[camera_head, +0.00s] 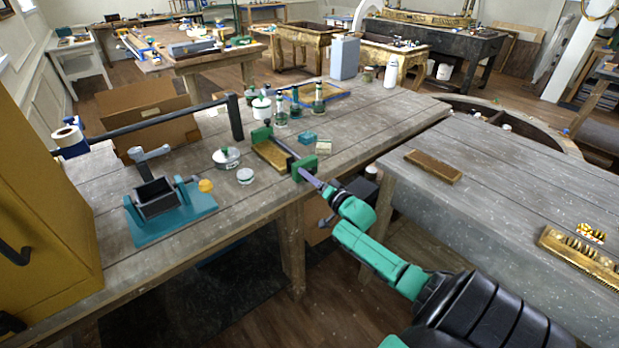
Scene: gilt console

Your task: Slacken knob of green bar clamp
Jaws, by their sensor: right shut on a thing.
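The green bar clamp (305,166) lies at the front edge of the wooden workbench (150,262). Its two green jaws stand at either end of a dark bar, around a yellowish wooden piece (270,155). My right gripper (322,188) comes in from the lower right and is shut at the clamp's near end, on the knob that sticks out past the bench edge. The gripper covers most of the knob, so its turn cannot be read. My left gripper is not in view.
A teal-based vise (165,205), round tins (226,158) and green-topped bottles (319,98) stand on the same bench. A second bench (500,190) on the right carries a wooden block (433,166) and a brush (580,258). A gap separates the benches.

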